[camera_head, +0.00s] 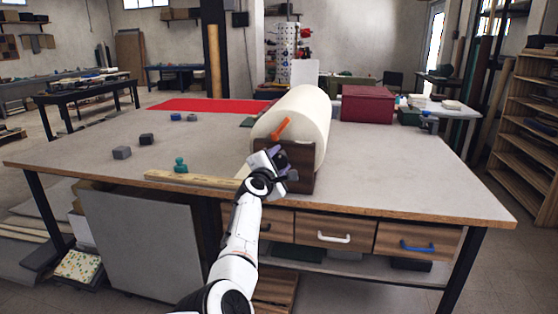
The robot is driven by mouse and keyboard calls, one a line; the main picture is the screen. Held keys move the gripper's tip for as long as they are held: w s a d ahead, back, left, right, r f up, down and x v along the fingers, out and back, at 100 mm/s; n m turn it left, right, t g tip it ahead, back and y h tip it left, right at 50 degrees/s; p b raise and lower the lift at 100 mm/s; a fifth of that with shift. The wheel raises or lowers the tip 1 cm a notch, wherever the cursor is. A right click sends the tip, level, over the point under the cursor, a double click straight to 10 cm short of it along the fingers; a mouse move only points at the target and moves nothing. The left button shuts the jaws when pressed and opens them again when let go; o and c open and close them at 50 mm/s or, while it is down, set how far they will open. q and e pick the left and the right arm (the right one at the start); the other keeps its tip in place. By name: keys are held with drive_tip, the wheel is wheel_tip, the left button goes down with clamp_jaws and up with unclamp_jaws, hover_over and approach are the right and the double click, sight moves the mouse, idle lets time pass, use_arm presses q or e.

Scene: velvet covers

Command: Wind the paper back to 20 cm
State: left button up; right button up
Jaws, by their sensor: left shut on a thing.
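A thick roll of cream paper (308,112) lies in a dark brown wooden stand (302,166) on the big workbench. An orange crank arm (282,128) slants across the roll's near end. My left gripper (268,160) is at the near end of the roll, in front of the stand, shut on the crank's handle, which its fingers mostly hide. A pale wooden strip (195,179) lies along the bench's front edge, left of the gripper. No paper length mark can be read. My right gripper is not in view.
Grey blocks (122,153), a teal knob-like piece (180,165) and small blue pieces (176,117) stand on the left of the workbench (400,180). A red sheet (205,105) lies at the back. A dark red box (367,104) stands behind right. The bench's right side is clear.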

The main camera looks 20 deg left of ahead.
use_arm(q)
drive_tip(key=shift+f, duration=0.15)
drive_tip(key=o, duration=1.5)
wheel_tip(320, 180, up, 10)
drive_tip(key=shift+s+a+r+p, duration=0.1)
drive_tip(key=shift+s+r+p, duration=0.05)
drive_tip(key=shift+p, duration=1.05)
drive_tip(key=shift+r, duration=0.1)
drive_tip(key=shift+w, duration=0.2)
drive_tip(key=shift+s, duration=0.1)
